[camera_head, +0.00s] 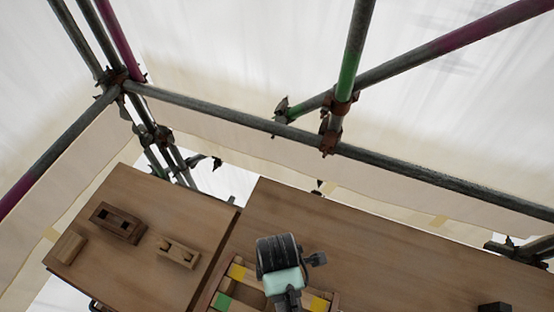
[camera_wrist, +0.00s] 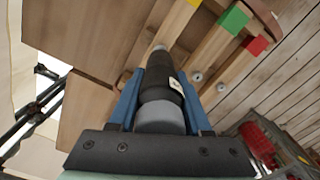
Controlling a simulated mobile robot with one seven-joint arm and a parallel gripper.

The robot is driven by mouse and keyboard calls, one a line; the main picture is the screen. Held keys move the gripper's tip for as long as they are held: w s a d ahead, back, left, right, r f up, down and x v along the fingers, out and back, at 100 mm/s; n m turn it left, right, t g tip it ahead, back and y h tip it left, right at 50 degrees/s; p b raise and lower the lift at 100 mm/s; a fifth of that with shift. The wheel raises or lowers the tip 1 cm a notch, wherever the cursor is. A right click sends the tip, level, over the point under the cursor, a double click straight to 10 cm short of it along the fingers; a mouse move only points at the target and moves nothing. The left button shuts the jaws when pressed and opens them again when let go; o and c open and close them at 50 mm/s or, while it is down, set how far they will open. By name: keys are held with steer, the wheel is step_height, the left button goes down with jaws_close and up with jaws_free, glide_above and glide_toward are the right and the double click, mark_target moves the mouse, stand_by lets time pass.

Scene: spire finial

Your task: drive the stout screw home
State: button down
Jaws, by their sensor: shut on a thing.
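My gripper (camera_wrist: 160,84) has its two blue fingers shut on a dark, round driver-like tool (camera_wrist: 161,104) with a grey end and a small pale label. The tool points away from my wrist toward a wooden frame (camera_wrist: 212,48). A small metal piece shows at its far end, and I cannot tell whether it touches the frame. Two round metal screw heads (camera_wrist: 197,77) (camera_wrist: 220,87) show to the right of the tool; I cannot tell which screw is the stout one. In the head view, the frame (camera_head: 333,293) is partly hidden behind my wrist, and the fingers are hidden.
The frame has a yellow mark (camera_head: 237,271), a green one (camera_head: 222,300) and a red one (camera_wrist: 256,45). Wooden blocks (camera_head: 117,222) (camera_head: 177,252) (camera_head: 69,247) lie on the left table (camera_head: 140,200). Scaffold tubes (camera_head: 230,114) cross behind. A red object (camera_wrist: 257,140) lies lower right.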

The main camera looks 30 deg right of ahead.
steer(key=shift+f, duration=0.6)
stand_by(1.3)
steer(key=shift+f, duration=0.2)
stand_by(0.6)
steer(key=shift+r, duration=3.55)
